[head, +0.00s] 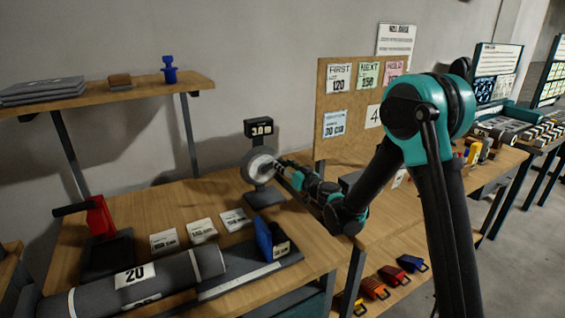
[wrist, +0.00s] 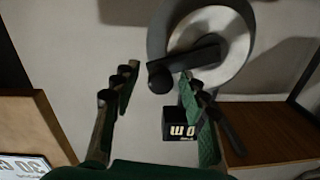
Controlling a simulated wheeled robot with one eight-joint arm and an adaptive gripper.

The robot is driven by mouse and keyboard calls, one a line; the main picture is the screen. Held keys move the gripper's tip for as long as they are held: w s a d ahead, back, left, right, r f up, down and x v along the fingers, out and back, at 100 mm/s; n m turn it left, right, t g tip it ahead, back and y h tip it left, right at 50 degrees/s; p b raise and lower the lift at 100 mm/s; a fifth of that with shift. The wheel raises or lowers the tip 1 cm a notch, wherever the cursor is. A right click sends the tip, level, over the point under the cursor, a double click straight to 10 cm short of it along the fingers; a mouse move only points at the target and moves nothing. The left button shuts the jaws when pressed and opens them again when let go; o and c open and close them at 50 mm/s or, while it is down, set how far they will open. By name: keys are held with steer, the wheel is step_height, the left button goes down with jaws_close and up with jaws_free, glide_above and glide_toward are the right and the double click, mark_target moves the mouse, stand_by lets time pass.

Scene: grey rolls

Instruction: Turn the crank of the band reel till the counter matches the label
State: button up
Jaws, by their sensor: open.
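The band reel (head: 258,166) is a pale disc with a dark rim on a stand at the table's back. In the wrist view its white face (wrist: 235,42) carries a dark crank (wrist: 190,65) ending in a round knob (wrist: 159,79). The small black counter (head: 258,127) sits above the reel; its white digits look like 3.00, too small to be sure. It shows partly, upside down, in the wrist view (wrist: 178,124). My gripper (head: 282,168) is open at the reel; in the wrist view the knob appears between its fingertips (wrist: 158,82); contact cannot be told.
Several paper cards (head: 202,231) lie between. A pinboard (head: 350,85) with notes stands behind my arm. A shelf (head: 130,92) is at left.

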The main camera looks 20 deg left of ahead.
steer(key=shift+w+a, duration=0.15)
steer(key=shift+a, duration=0.05)
jaws_close()
stand_by(0.3)
